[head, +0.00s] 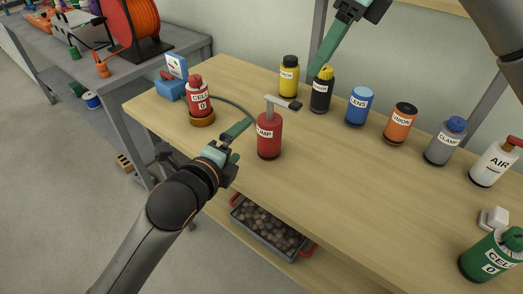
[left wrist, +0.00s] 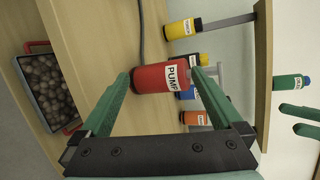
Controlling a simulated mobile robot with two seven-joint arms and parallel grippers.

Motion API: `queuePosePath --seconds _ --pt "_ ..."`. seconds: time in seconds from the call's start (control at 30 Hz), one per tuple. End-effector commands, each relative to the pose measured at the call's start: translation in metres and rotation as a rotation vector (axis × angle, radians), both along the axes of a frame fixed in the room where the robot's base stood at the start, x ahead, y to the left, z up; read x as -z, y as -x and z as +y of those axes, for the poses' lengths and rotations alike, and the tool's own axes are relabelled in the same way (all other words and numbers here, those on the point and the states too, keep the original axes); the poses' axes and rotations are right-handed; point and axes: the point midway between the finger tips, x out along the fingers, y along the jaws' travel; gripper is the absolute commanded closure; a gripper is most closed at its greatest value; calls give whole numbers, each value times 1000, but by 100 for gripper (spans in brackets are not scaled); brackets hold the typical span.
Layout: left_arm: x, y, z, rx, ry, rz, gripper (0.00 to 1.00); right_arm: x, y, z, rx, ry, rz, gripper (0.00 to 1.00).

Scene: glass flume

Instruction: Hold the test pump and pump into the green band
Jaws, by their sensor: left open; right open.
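The red test pump (head: 269,145), labelled PUMP, stands upright on the wooden bench with a grey T-shaped handle (head: 276,106) on top. My left gripper (head: 240,138) is open just left of the pump. In the left wrist view the pump (left wrist: 150,78) shows ahead between the two open green fingers; contact cannot be told. A dark hose (head: 234,105) runs from near the red cell (head: 198,96) toward the pump. A small blue-and-white panel (head: 176,67) stands behind the cell; no green band is readable. My right gripper (head: 326,52) is open and empty above the bench back.
Yellow (head: 289,80), black (head: 321,95), blue (head: 358,108), orange (head: 401,126) and grey (head: 444,143) bottles line the bench back. A white AIR bottle (head: 494,165) and green cell (head: 492,258) stand right. A stone-filled tray (head: 236,222) sits below. The bench middle is clear.

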Motion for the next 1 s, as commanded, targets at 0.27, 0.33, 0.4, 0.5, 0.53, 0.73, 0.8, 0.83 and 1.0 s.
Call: queuePosePath --seconds 0.27,0.33,0.4,0.5,0.53,0.73,0.8,0.83,1.0 --pt "4 7 -33 65 -704 -299 0 0 0 0 0 0 0 50" --pt "3 10 -38 69 -853 -374 0 0 0 0 0 0 0 50" --pt "1 14 -42 67 -980 -439 0 0 0 0 0 0 0 50" --pt "-1 19 -47 62 -1114 -513 0 0 0 0 0 0 0 50" --pt "-1 21 -48 62 -1145 -529 0 0 0 0 0 0 0 50" --pt "-4 21 -51 54 -1237 -583 0 0 0 0 0 0 0 50" --pt "-4 14 -52 52 -1242 -585 0 0 0 0 0 0 0 50" --pt "-4 11 -53 52 -1241 -584 0 0 0 0 0 0 0 50" --pt "-5 -20 -58 50 -1239 -585 0 0 0 0 0 0 0 50"
